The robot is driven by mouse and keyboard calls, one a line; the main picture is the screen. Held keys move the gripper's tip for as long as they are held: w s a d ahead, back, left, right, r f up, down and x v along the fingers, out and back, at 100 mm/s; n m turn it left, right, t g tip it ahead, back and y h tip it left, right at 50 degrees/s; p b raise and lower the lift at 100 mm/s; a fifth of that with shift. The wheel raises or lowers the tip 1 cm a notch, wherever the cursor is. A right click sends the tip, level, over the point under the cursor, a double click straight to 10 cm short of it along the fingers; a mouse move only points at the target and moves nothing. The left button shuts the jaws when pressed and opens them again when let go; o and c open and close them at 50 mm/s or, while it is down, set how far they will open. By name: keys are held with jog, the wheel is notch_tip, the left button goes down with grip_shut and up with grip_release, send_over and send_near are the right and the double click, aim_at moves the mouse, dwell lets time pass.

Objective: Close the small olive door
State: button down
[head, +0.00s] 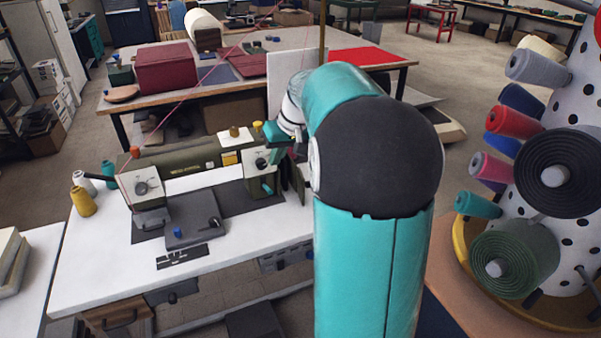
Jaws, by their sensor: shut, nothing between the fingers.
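The olive sewing machine (197,160) stands on a white table. At its right end a small dark olive panel (300,184) sticks out, close to my arm; it looks like the small door, standing open. Its hinge side is hard to make out. My gripper (277,156) points down by the machine's right end, just above and left of this panel. Its fingers look small and dark and are shut with nothing in them. My teal arm hides what lies to the right of the panel. I cannot tell whether the gripper touches the machine or the door.
Thread spools (82,200) stand left of the machine. A white cone rack with several colored spools (535,70) stands close on the right. Behind is a work table with a maroon box (166,68) and a red sheet (350,56). The white table's front left (100,275) is bare.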

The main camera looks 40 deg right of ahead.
aim_at(305, 186)
jog(key=s+d+f+m+t, duration=0.1)
jog(key=d+f, duration=0.4)
jog(key=d, duration=0.4)
jog(key=s+d+f+t+y, duration=0.1)
jog(key=d+f, duration=0.3)
jog(key=d, duration=0.5)
jog(key=s+d+f+m, duration=0.1)
jog(key=d+f, duration=0.4)
jog(key=d, duration=0.4)
jog(key=x, duration=1)
jog(key=shift+w+a+r, duration=0.15)
jog(key=shift+w+r, duration=0.05)
jog(key=shift+w, duration=0.05)
jog(key=a, duration=0.1)
jog(key=w+a, duration=0.2)
jog(key=shift+a, duration=0.25)
jog(key=shift+a+r, duration=0.1)
jog(key=shift+s+a+m+t, duration=0.1)
jog(key=shift+a+m+t, duration=0.05)
jog(key=shift+m+t, duration=0.15)
